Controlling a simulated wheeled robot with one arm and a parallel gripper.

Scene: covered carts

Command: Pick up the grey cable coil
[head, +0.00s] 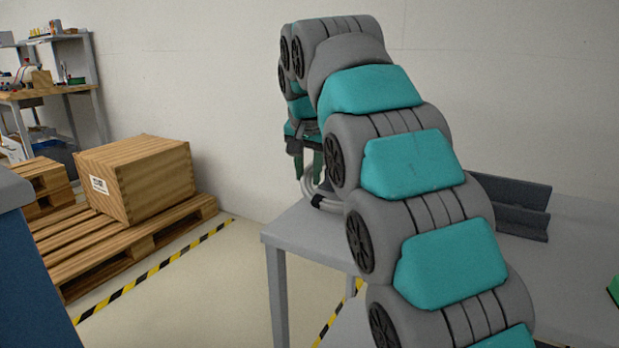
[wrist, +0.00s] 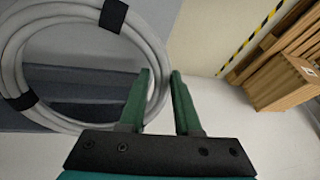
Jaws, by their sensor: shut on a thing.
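The grey cable coil (wrist: 150,45) fills the upper left of the wrist view, with black ties (wrist: 113,15) around it. Its right side passes between the two green fingers of my gripper (wrist: 161,74), which is shut on it. In the head view the coil (head: 311,186) shows at the left end of the grey table (head: 300,232), below my gripper (head: 309,168). My arm hides part of the coil there. I cannot tell whether the coil still touches the table top.
A dark grey angled piece (head: 522,208) lies at the back of the table. A wooden crate (head: 150,182) stands on a pallet (head: 95,245) at left, behind yellow-black floor tape (head: 150,274). A blue cabinet (head: 30,270) is at near left. Floor between is clear.

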